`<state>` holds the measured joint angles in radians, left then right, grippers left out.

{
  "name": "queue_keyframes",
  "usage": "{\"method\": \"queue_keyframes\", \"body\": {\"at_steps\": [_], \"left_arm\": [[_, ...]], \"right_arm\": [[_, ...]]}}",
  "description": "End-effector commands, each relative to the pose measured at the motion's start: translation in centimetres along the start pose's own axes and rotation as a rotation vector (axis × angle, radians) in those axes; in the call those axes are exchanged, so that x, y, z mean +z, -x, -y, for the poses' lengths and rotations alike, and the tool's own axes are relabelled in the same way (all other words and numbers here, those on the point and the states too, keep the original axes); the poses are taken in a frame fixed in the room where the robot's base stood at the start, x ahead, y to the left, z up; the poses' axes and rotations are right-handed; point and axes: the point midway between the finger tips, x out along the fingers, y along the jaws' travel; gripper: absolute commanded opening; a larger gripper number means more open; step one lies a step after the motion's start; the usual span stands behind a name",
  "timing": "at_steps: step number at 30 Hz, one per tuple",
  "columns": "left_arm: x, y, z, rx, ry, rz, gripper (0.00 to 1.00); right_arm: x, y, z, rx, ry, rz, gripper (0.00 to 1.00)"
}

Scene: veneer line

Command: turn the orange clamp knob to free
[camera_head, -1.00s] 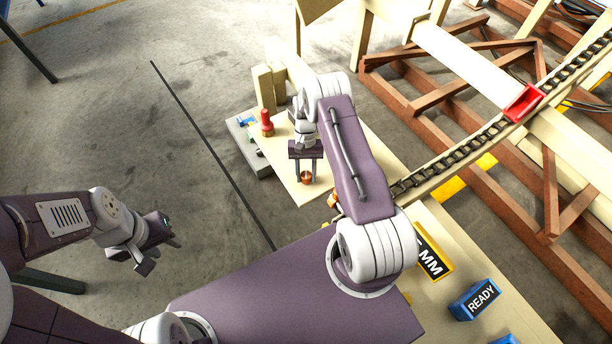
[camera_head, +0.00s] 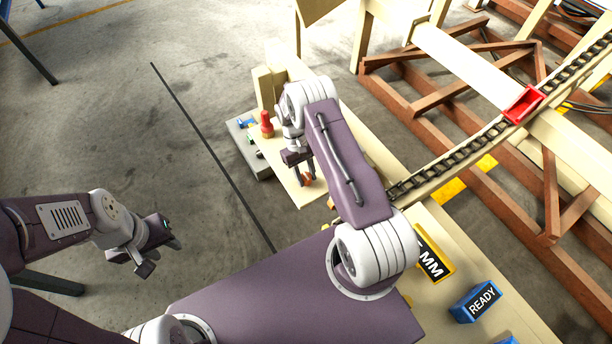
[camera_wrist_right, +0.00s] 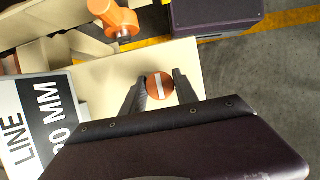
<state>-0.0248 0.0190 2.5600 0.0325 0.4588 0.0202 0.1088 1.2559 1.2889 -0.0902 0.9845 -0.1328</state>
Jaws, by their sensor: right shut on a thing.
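The orange clamp knob (camera_wrist_right: 160,86) is a small round orange-brown knob with a pale stripe across its top. It sits between the two fingers of my right gripper (camera_wrist_right: 158,90) in the right wrist view, and the gripper is shut on it. In the head view the knob (camera_head: 307,179) shows low between the fingers of the right gripper (camera_head: 305,172), partly hidden by them. The stripe runs nearly up and down in the wrist view, slightly tilted. My left gripper (camera_head: 163,252) is empty over the floor at the left, its fingers apart.
A red-topped part (camera_head: 267,124) stands on the cream bench (camera_head: 313,194), left of my right gripper. An orange part (camera_wrist_right: 113,18) and a "LINE" sign (camera_wrist_right: 35,122) lie near the knob. A "READY" block (camera_head: 474,299) and a chain conveyor (camera_head: 450,160) are to the right.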

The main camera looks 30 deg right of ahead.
Motion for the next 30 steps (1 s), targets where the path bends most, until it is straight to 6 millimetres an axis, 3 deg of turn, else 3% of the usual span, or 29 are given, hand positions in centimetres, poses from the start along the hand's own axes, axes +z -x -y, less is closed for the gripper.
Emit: {"method": "queue_keyframes", "body": {"at_steps": [11,12,14,15,24,30], "left_arm": [[0.0,0.0,0.0,0.000,0.000,0.000,0.36],[0.0,0.0,0.0,0.000,0.000,0.000,0.36],[0.0,0.0,0.0,0.000,0.000,0.000,0.36],[0.0,0.0,0.0,0.000,0.000,0.000,0.36],[0.0,0.0,0.0,0.000,0.000,0.000,0.36],[0.0,0.4,0.0,0.000,0.000,0.000,0.36]], "right_arm": [[0.0,0.0,0.0,0.003,0.007,0.000,0.00],[0.0,0.0,0.0,0.003,0.007,0.000,0.38],[0.0,0.0,0.0,0.003,0.007,0.000,0.55],[0.0,0.0,0.0,0.003,0.006,0.000,0.57],[0.0,0.3,0.0,0.002,0.005,-0.001,0.57],[-0.1,4.2,0.0,0.003,0.004,-0.006,0.57]]}}
